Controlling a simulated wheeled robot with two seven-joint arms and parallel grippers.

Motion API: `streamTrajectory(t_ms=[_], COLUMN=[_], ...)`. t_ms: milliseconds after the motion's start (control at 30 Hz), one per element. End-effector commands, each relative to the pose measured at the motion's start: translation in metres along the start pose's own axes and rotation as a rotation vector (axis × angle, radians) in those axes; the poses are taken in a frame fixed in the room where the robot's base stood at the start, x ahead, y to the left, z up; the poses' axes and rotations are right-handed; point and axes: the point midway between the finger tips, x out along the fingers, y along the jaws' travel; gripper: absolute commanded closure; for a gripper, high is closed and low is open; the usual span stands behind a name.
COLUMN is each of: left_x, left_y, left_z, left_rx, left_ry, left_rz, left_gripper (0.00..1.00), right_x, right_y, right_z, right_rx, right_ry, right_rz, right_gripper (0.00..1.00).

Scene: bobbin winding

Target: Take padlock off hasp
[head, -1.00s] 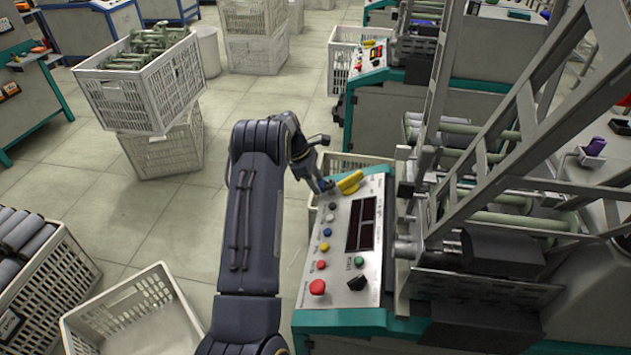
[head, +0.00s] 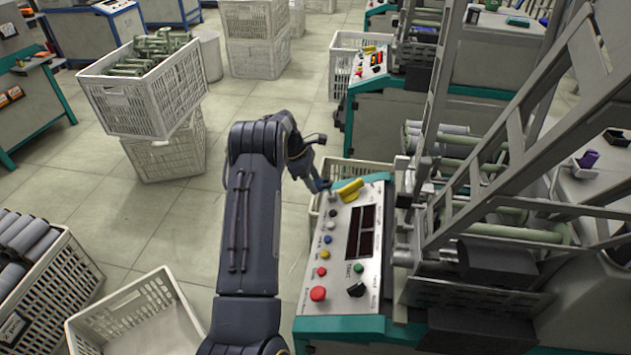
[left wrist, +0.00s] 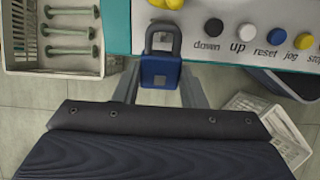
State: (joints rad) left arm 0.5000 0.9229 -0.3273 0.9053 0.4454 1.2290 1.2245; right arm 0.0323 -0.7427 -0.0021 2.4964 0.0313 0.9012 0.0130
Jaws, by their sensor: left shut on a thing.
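A blue padlock (left wrist: 160,70) with a grey shackle (left wrist: 163,32) shows in the left wrist view, at the edge of the control panel. My left gripper (left wrist: 158,88) has a finger on each side of its body and is shut on it. In the head view the gripper (head: 320,185) is at the panel's far left corner, and the padlock is a small blue patch there. My right gripper is not in view.
The control panel (head: 335,270) has a yellow handle (head: 351,188), several buttons and a dark display. Metal frames (head: 500,150) rise right of the panel.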

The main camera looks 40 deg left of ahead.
Motion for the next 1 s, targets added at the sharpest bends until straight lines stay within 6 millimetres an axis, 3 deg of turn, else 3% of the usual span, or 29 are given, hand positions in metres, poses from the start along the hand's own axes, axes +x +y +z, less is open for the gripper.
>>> streamTrajectory(t_ms=[600, 1000], left_x=[-0.026, -0.027], left_y=[0.0, 0.0], left_z=[0.0, 0.0], left_rx=[0.0, 0.0], left_ry=[0.0, 0.001], left_rz=[0.001, 0.001], left_gripper=[0.9, 0.9], right_x=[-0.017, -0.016], right_y=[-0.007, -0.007], right_z=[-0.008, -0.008], right_rx=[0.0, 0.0], right_ry=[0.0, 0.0], right_rz=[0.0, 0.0], right_gripper=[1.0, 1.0])
